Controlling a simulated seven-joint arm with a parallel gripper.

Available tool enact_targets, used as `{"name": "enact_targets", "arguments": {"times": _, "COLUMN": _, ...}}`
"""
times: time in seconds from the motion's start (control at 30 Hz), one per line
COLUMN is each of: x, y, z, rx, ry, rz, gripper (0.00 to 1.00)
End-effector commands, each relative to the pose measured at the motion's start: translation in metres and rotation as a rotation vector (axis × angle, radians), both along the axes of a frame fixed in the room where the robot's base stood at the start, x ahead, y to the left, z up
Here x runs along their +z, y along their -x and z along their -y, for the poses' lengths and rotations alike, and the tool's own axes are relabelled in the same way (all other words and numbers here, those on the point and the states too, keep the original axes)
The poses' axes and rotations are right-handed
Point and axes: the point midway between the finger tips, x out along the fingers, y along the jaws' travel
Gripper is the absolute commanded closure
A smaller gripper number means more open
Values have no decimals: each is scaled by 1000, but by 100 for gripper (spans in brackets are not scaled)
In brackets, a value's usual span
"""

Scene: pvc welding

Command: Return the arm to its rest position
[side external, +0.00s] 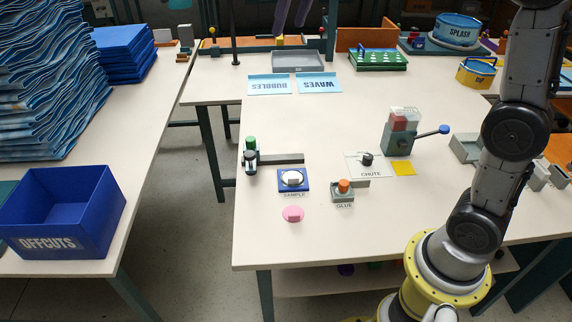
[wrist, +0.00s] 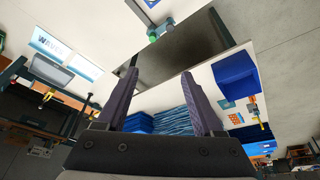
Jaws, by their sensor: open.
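My gripper (side external: 289,28) shows at the top edge of the side external view, with only its two dark fingers in the frame. They hang high above the far part of the table, clear of everything. In the wrist view my gripper (wrist: 160,73) has its fingers well apart with nothing between them. My arm rises from its yellow base at the right of the side view and leaves through the top. Its upper links and wrist are out of that frame. The wrist camera looks out across the room at a tilt.
The white worktable (side external: 300,235) holds a blue SAMPLE pad (side external: 293,188), a pink piece (side external: 293,214), a GLUE button (side external: 343,187) and a lever device (side external: 398,135). BUBBLES (side external: 269,85) and WAVES (side external: 318,83) cards lie farther back. A blue OFFCUTS bin (side external: 60,215) stands left.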

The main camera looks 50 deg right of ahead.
Motion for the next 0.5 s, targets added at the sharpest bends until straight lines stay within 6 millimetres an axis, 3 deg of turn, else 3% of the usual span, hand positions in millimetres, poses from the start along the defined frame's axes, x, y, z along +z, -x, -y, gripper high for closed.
{"name": "enact_targets", "arguments": {"times": 0.1, "x": 9, "y": 51, "z": -4, "rx": 3, "ry": 0, "rz": 44, "gripper": 31}}
{"name": "enact_targets", "arguments": {"times": 0.27, "x": 1, "y": 116, "z": -7, "rx": 3, "ry": -2, "rz": 94, "gripper": 31}}
{"name": "enact_targets", "arguments": {"times": 0.37, "x": -15, "y": 155, "z": -9, "rx": 2, "ry": -4, "rz": 121, "gripper": 31}}
{"name": "enact_targets", "arguments": {"times": 0.5, "x": -53, "y": 207, "z": -11, "rx": -1, "ry": -8, "rz": 152, "gripper": 31}}
